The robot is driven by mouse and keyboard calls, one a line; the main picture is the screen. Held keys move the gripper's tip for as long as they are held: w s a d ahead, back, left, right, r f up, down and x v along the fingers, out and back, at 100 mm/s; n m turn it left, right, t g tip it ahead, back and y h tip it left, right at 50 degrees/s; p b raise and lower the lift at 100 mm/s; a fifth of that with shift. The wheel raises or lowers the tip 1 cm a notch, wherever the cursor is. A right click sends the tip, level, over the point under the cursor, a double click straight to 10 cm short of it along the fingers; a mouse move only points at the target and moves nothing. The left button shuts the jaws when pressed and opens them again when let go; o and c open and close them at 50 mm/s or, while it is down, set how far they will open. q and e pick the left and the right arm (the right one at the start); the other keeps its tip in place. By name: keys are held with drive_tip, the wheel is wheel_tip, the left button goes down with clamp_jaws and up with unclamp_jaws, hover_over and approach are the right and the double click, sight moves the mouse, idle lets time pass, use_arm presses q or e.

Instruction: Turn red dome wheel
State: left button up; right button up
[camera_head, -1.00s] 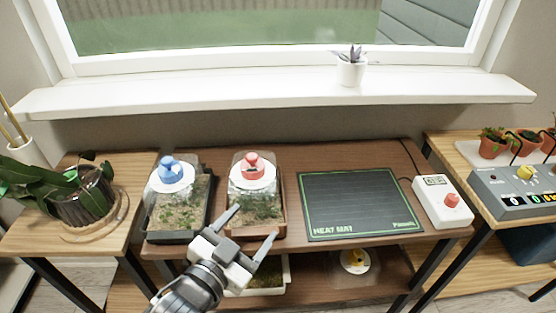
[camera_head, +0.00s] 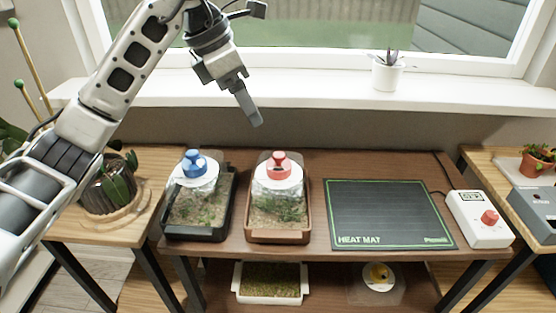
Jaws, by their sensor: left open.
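The red dome wheel (camera_head: 279,165) sits on the white top of a clear dome. That dome stands over a brown tray (camera_head: 277,236) of soil and small plants on the middle table. My left gripper (camera_head: 254,108) is raised above and a little left of the red wheel, in front of the window sill, with its fingers pointing down. It is open and apart from the wheel; one finger shows clearly and the other is hard to make out. My right gripper is not in view.
A matching dome with a blue wheel (camera_head: 194,163) on a black tray (camera_head: 197,235) stands just left. A heat mat (camera_head: 388,215) and a white controller (camera_head: 480,219) with a red knob lie right. A potted plant (camera_head: 387,74) stands on the sill (camera_head: 300,97).

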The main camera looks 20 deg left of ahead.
sight(276, 154)
use_arm(q)
drive_tip(key=x, duration=1.5)
drive_tip(key=shift+w+d+f, duration=0.1)
drive_tip(key=shift+d+f, duration=0.05)
drive_tip(key=c, duration=1)
